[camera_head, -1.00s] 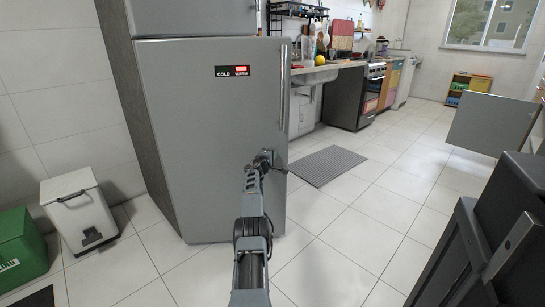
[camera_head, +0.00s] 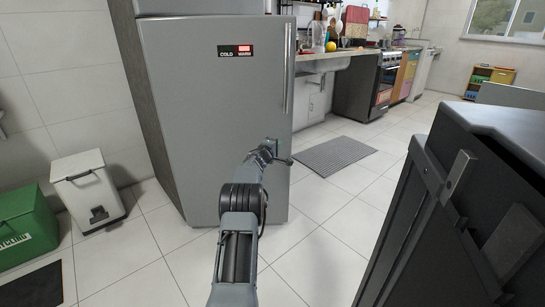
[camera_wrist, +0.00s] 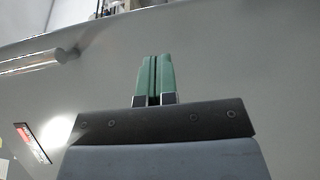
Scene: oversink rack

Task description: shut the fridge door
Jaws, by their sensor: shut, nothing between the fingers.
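The fridge door (camera_head: 215,110) is a tall grey panel with a cold/warm label and a vertical handle (camera_head: 288,70) along its right edge. It reaches further right than the grey section above it (camera_head: 200,6), so it appears to stand ajar, its handle side out toward me. My gripper (camera_head: 278,147) is in front of the door's right part, below the handle. In the wrist view my gripper (camera_wrist: 155,75) shows green fingers shut together and empty, with the grey door face (camera_wrist: 230,70) behind them. I cannot tell whether they touch it.
A white bin (camera_head: 88,190) and a green box (camera_head: 25,228) stand left of the fridge. A dark cabinet (camera_head: 420,220) is close on the right. A grey mat (camera_head: 335,155) lies on the tiles, with the counter (camera_head: 335,58) behind. Open floor lies between fridge and cabinet.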

